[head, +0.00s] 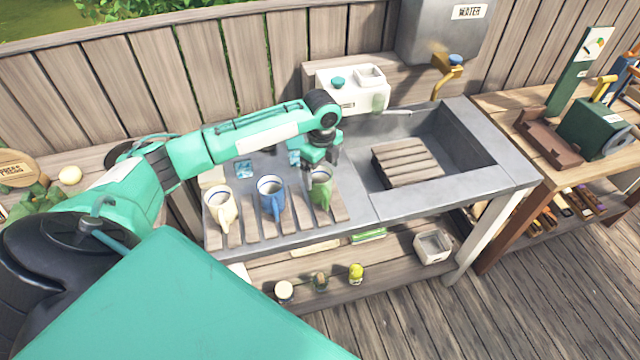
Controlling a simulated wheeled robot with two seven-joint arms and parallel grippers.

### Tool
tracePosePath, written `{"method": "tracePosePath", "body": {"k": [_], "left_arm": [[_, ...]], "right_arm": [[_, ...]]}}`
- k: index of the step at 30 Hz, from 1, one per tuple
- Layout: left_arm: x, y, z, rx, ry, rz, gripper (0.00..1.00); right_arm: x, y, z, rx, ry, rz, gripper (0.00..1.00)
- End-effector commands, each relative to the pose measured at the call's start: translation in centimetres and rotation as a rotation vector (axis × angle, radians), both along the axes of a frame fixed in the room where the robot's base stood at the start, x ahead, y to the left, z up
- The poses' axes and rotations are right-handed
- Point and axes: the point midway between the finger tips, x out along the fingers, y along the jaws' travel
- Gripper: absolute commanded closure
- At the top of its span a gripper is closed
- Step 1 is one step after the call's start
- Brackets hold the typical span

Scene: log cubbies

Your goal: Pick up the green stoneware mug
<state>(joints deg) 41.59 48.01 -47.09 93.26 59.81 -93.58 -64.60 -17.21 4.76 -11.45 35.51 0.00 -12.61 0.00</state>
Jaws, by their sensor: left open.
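The green stoneware mug (321,190) stands upright on the wooden slats of the counter, at the right end of a row of mugs. My left gripper (321,166) is open and points down at the mug's rim, with its fingers at the mug's upper part. The gripper hides part of the rim, and I cannot tell whether a finger is inside the mug. A blue mug (271,197) and a cream mug (220,208) stand to its left. My right gripper is not in view.
A grey sink (465,140) with a wooden rack (407,163) lies to the right of the mugs. A white box (352,92) stands behind them. A lower shelf (335,283) holds jars and a small bin (432,246). A wooden fence closes off the back.

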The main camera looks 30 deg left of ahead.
Motion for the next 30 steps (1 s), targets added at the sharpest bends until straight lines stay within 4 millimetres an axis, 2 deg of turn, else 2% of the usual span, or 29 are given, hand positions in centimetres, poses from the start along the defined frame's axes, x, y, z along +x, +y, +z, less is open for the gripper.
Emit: {"method": "tracePosePath", "body": {"k": [6,12,19,20,27,30], "left_arm": [[0.0,0.6,-2.4,0.001,0.005,0.002,0.1],[0.0,0.6,-4.8,0.0,0.002,0.0,0.1],[0.1,0.6,-5.1,0.001,0.0,0.0,0.1],[0.1,0.6,-5.0,0.001,0.0,0.0,0.14],[0.1,0.6,-5.0,0.001,0.001,0.0,0.62],[0.1,0.6,-5.0,0.001,0.0,0.0,0.64]], "right_arm": [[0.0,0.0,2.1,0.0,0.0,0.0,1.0],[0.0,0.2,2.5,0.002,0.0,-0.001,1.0],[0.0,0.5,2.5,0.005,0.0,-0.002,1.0],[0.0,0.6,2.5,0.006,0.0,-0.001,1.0],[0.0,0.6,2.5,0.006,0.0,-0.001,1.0],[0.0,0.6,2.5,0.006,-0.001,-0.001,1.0]]}}
